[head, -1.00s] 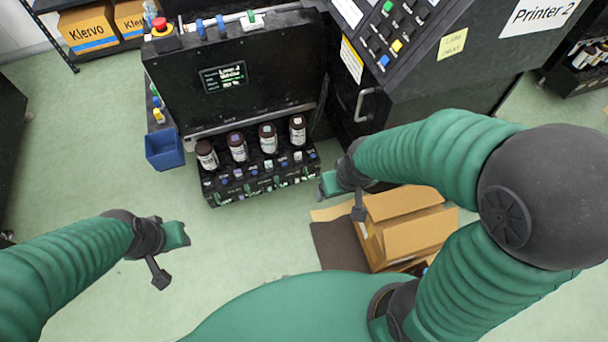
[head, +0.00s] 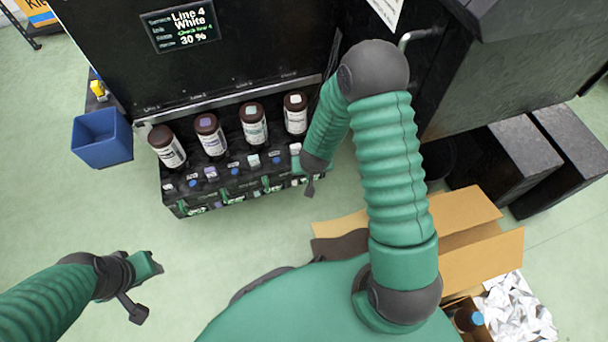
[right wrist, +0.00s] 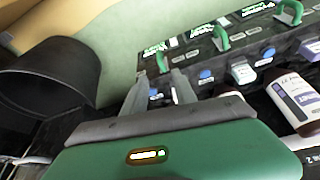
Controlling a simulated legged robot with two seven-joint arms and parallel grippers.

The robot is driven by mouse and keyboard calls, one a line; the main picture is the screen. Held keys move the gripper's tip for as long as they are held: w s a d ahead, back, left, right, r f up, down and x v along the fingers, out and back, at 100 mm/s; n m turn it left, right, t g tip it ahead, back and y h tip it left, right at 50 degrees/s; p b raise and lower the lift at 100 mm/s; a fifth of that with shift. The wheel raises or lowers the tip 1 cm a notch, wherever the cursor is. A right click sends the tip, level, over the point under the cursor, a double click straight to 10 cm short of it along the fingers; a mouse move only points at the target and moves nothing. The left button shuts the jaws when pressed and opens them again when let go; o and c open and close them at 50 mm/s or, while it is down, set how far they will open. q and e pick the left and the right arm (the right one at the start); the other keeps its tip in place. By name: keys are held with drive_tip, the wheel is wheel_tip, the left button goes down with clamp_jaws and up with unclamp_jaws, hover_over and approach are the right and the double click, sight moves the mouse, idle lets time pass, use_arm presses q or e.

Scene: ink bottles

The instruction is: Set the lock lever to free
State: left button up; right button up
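The ink unit (head: 175,200) has several green lock levers along its front; one lever (head: 265,183) shows in the head view. In the right wrist view one green lever (right wrist: 162,60) stands just beyond and between my right fingertips, apparently untouched. Two more levers, a middle one (right wrist: 222,38) and a far one (right wrist: 290,12), stand further right. My right gripper (head: 304,178) is at the unit's right end, fingers apart; it also shows in the right wrist view (right wrist: 160,75). It hides the rightmost lever in the head view. My left gripper (head: 146,286) is open and empty above the floor.
Brown ink bottles, one at the right (head: 295,113), stand in a row behind the levers. The screen (head: 180,25) reads Line 4, White, 30 %. An open cardboard box (head: 480,255) stands right, and a dark bin (right wrist: 50,78) is near the right gripper.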

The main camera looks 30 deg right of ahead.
drive_tip(key=b+x, duration=0.2)
drive_tip(key=x, duration=0.2)
drive_tip(key=b+x, duration=0.2)
drive_tip(key=x, duration=0.3)
drive_tip(key=b+x, duration=0.3)
drive_tip(key=x, duration=0.1)
drive_tip(key=shift+s+d+f, duration=0.1)
drive_tip(key=shift+d+f, duration=0.05)
drive_tip(key=shift+f, duration=0.3)
drive_tip(key=shift+w+d+f, duration=0.1)
drive_tip(key=shift+w+f, duration=0.25)
drive_tip(key=shift+f, duration=0.15)
clamp_jaws()
